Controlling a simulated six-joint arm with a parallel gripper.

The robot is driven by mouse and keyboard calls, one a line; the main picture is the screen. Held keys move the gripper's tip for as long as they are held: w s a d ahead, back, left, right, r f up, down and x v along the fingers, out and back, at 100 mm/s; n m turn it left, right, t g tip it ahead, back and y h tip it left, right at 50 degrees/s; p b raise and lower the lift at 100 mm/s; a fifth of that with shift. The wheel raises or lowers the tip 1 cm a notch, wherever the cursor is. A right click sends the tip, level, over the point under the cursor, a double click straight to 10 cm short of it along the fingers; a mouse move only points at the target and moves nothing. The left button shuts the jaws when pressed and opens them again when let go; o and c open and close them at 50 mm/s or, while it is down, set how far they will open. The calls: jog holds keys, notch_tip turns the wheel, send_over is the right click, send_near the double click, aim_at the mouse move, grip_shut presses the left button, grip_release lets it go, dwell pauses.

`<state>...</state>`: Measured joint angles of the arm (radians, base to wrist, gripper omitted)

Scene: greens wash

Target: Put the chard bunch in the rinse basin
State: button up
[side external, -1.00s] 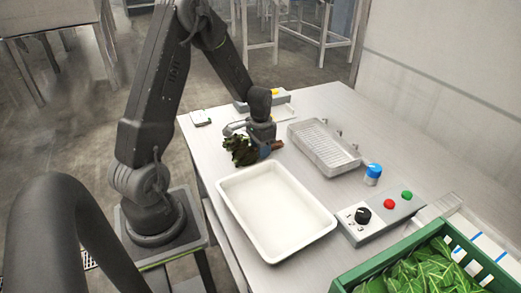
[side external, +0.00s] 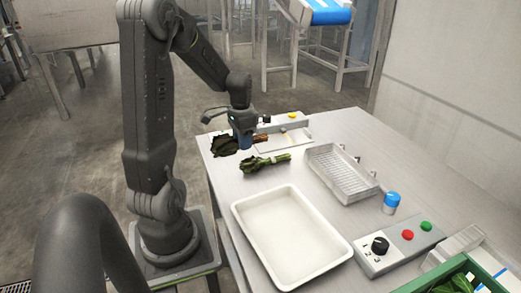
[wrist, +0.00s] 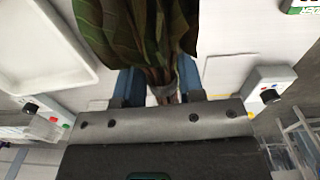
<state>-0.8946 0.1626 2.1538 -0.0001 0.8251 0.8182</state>
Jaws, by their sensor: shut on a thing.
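My gripper (side external: 243,142) is shut on a bunch of dark leaves (side external: 222,146) with orange-brown stems, which I take for the chard bunch. It is near the table's back left corner; its height above the table is hard to judge. In the wrist view the blue fingers of my gripper (wrist: 159,88) close on the stems, and the dark, red-streaked leaves (wrist: 140,30) spread ahead. The white basin (side external: 290,238), seemingly the rinse basin, is empty at the table's front left. It also shows in the wrist view (wrist: 45,55) at upper left.
A greener bunch with pale stems (side external: 266,162) lies between my gripper and the basin. A metal tray (side external: 340,174), a blue-capped jar (side external: 391,203) and a control box (side external: 398,247) stand to the right. A green crate (side external: 486,272) of leaves is at lower right.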

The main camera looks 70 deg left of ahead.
jog(key=shift+s+a+r, duration=0.25)
jog(key=shift+s, duration=0.1)
jog(key=w+r+n, duration=0.1)
jog(key=w+n, duration=0.7)
jog(key=w, duration=0.2)
jog(key=n, duration=0.9)
send_over(336, 171)
notch_tip(336, 171, down, 6)
jog(key=shift+a+f, duration=0.1)
jog(key=shift+f, duration=2.15)
jog(key=o, duration=0.9)
jog(key=shift+f, duration=0.15)
jog(key=shift+o, duration=0.2)
